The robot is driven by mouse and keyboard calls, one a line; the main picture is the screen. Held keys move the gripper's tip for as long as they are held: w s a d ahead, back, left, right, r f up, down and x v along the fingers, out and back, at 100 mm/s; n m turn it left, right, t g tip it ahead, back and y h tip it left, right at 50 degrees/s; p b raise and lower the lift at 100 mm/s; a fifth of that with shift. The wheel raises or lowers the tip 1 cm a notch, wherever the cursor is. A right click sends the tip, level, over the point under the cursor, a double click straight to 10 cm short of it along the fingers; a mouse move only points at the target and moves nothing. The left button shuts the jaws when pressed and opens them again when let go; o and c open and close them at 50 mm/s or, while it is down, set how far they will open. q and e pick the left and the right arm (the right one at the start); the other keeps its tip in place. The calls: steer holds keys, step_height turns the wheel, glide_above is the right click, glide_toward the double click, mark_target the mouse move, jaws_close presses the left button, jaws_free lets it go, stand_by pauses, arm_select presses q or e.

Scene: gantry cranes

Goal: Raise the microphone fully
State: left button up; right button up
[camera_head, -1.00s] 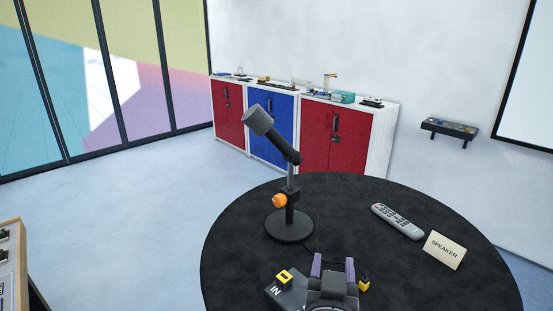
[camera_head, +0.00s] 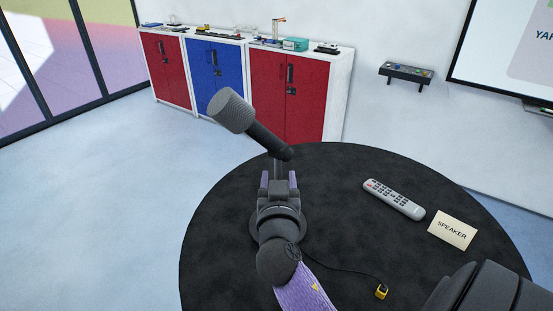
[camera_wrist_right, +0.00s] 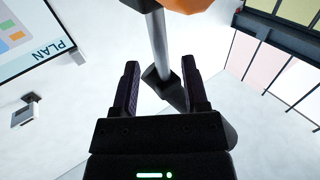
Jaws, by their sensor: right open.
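The dark grey microphone (camera_head: 233,110) has a thick head that tilts up to the left on its black arm (camera_head: 268,140). My right gripper (camera_head: 279,182) is at the stand and hides most of its pole and base. In the right wrist view, the metal pole (camera_wrist_right: 158,45) runs up between the line of the two open fingers (camera_wrist_right: 161,85). The orange knob (camera_wrist_right: 180,4) shows at the top edge there. The knob is hidden in the head view. The fingers are apart; contact with the pole cannot be told. My left gripper is not in view.
The stand is on a round black table (camera_head: 340,165). A grey remote (camera_head: 394,199) and a SPEAKER sign (camera_head: 453,230) lie to the right. A cable ends in a yellow plug (camera_head: 381,291). Red and blue cabinets (camera_head: 215,70) stand behind.

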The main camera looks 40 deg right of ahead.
mark_target(278, 171)
steer(key=shift+x, duration=1.9)
steer(key=shift+c, duration=0.2)
jaws_close()
